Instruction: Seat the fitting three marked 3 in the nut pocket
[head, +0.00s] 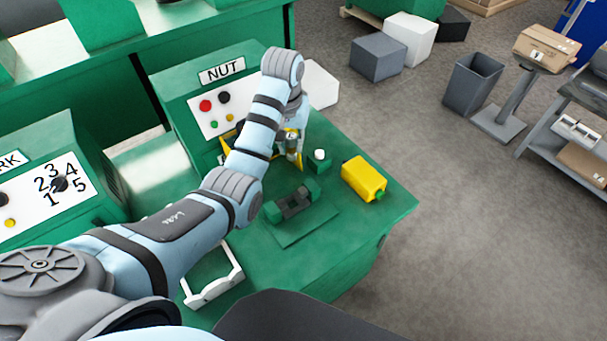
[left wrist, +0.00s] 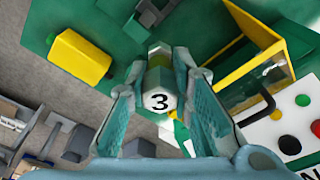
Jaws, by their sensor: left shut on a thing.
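My left gripper (head: 292,150) is shut on the fitting three (left wrist: 160,85), whose white face with a black 3 shows between the fingers in the left wrist view (left wrist: 158,112). In the head view the fitting is small and partly hidden by the gripper, above the green bench in front of the NUT panel (head: 221,72). A green block with a dark notched middle (head: 293,203), which looks like the nut pocket, lies on the bench nearer to me, apart from the fitting. It also shows at the top of the left wrist view (left wrist: 155,12). My right gripper is out of view.
A yellow-framed guard (left wrist: 262,55) is close by.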

